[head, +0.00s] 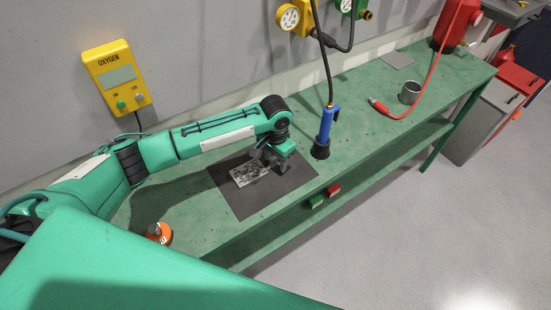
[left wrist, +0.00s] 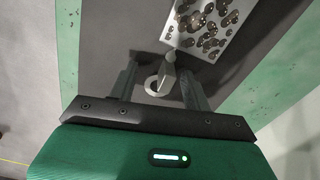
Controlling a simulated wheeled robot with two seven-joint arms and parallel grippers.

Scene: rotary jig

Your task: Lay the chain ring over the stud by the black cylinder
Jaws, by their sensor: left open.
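My left gripper (head: 275,160) is low over the right half of a dark mat (head: 236,200) on the green bench. Its fingers are open in the left wrist view (left wrist: 160,80). A pale ring (left wrist: 152,85) and a small grey upright piece (left wrist: 168,72) show between the fingers; I cannot tell whether they touch each other or a finger. A light plate with brown spots (left wrist: 212,25) lies just beyond; it also shows in the head view (head: 249,172). I cannot pick out the chain, the stud or the black cylinder for sure. My right gripper is not in view.
A blue tool with a black end (head: 326,130) hangs on a hose right of the mat. A metal cup (head: 409,92) and a red-hosed connector (head: 378,106) are farther right. An orange round object (head: 159,233) is near the front left. A yellow oxygen box (head: 116,78) is on the wall.

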